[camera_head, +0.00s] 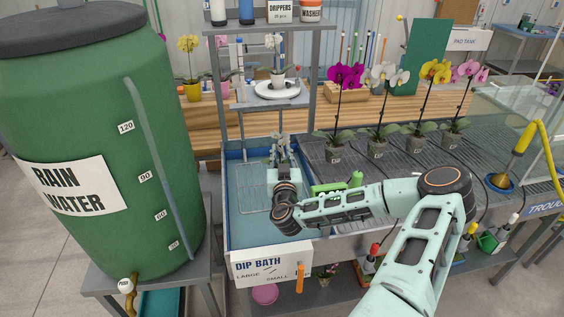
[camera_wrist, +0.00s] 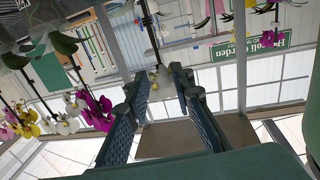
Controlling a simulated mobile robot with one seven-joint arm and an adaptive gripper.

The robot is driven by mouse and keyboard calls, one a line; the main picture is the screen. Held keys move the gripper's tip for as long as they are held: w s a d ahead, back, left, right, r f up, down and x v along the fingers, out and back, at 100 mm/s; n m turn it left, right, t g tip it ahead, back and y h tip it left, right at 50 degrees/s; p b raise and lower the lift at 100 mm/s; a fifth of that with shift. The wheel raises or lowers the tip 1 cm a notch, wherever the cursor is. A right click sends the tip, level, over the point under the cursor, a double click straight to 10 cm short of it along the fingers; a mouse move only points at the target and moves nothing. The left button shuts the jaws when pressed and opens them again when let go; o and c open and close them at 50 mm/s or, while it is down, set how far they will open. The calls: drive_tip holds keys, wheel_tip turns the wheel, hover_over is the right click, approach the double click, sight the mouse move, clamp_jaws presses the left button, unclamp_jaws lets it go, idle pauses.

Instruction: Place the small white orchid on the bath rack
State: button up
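The small white orchid (camera_head: 279,60) stands upright in a small pot on a white plate (camera_head: 262,90) on the grey shelf behind the bath. In the wrist view, which looks upside down, a white bloom (camera_wrist: 161,77) shows beyond my fingertips. The wire bath rack (camera_head: 252,196) lies in the blue-rimmed dip bath (camera_head: 226,215), partly hidden by my arm. My gripper (camera_head: 281,142) is above the back part of the bath, in front of the shelf and apart from the orchid. In the wrist view my gripper (camera_wrist: 155,82) has its fingers spread with nothing held between them.
A large green rain water barrel (camera_head: 100,130) stands at the left. Taller potted orchids (camera_head: 378,147) line the slatted bench at the right. Bottles stand on the upper shelf (camera_head: 266,26) above the small orchid, and shelf posts (camera_head: 308,75) flank it.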

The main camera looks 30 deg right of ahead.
drive_tip(key=shift+v, duration=2.45)
